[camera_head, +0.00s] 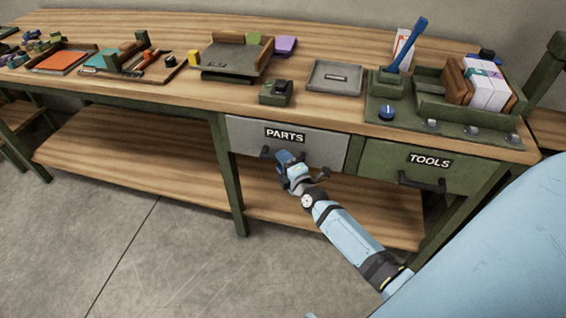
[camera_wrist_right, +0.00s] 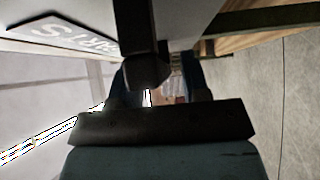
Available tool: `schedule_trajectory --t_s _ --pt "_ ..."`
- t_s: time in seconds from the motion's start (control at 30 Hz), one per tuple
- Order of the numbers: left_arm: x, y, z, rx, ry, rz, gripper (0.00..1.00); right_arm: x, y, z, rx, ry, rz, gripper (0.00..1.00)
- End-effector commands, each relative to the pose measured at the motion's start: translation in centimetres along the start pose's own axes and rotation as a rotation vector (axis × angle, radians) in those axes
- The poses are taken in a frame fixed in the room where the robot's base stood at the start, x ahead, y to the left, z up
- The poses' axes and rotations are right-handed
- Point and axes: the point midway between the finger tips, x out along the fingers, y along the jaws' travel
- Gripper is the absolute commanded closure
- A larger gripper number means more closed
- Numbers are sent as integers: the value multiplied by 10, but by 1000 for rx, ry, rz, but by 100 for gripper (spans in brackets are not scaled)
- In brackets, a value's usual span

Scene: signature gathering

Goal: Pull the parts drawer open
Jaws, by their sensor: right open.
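The parts drawer (camera_head: 240,134) has a light grey front with a black PARTS label and sits under the bench top. Its front looks about flush with the bench, so it appears shut. Its dark handle (camera_head: 265,153) is mostly hidden behind my right gripper (camera_head: 286,160), which is at the lower part of the drawer front. In the right wrist view a dark handle bar (camera_wrist_right: 140,35) comes down in front of the open fingers. I cannot tell whether the fingers touch it. My left gripper is not in view.
The green tools drawer (camera_head: 390,168) is to the right, with its own dark handle (camera_head: 422,182). A wooden lower shelf (camera_head: 270,200) runs beneath. On the bench top stand a grey tray (camera_head: 335,92), a small green box (camera_head: 276,99) and a green station (camera_head: 400,118). The floor in front is clear.

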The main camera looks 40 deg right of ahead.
Motion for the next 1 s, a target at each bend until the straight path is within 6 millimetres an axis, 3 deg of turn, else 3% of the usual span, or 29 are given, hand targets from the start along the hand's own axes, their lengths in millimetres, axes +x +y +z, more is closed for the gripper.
schedule_trajectory --t_s 0.33,0.5,0.77,1.0 --pt "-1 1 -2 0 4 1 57 4 0 0 -1 0 0 60" --pt "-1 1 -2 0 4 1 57 3 0 0 -1 0 0 99" --pt "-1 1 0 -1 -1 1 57 2 1 -1 0 0 0 100" --pt "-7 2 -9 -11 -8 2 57 -10 3 -14 0 2 -3 100"
